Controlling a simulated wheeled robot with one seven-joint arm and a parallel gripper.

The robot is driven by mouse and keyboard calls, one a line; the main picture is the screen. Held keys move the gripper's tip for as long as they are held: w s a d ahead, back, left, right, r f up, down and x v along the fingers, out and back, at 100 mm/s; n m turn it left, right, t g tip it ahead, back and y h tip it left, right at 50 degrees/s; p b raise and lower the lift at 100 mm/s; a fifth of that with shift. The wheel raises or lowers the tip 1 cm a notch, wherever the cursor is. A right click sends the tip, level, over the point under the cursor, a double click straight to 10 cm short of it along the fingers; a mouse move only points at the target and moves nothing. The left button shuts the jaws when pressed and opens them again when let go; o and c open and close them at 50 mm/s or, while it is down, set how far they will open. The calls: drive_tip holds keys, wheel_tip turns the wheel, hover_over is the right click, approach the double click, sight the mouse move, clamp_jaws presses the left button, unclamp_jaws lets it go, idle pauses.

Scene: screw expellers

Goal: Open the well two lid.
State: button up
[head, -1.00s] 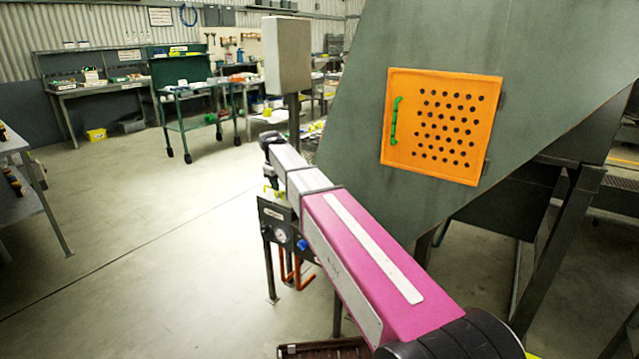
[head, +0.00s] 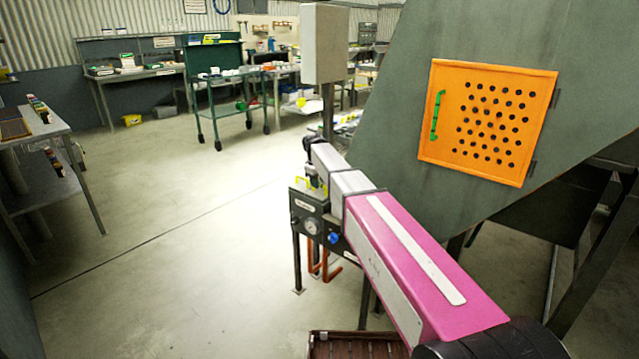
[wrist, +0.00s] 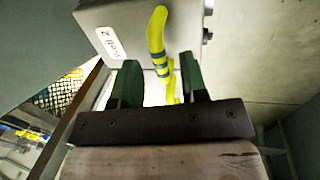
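In the wrist view, a grey lid or box face (wrist: 110,30) carries an upside-down label that reads like "Well 2". A curved yellow handle (wrist: 157,42) with dark bands stands out from it. My gripper (wrist: 160,75) is open, with dark green fingers on either side of the handle's line. I cannot tell whether the handle is between the fingertips or just beyond them; no finger clearly touches it. In the head view, a yellow handle (head: 314,186) shows at the grey gauge unit (head: 310,222), just below my arm's end. My fingers are hidden there.
A large grey machine hopper with an orange perforated door (head: 487,120) and green handle stands close on the right. A grey box on a post (head: 324,45) rises behind my arm's end. A brown slatted crate (head: 350,345) lies below. Open floor lies left, with benches beyond.

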drive_tip(key=shift+f, duration=0.35)
clamp_jaws()
drive_tip(key=shift+w+d+r, duration=0.1)
drive_tip(key=shift+r, duration=0.05)
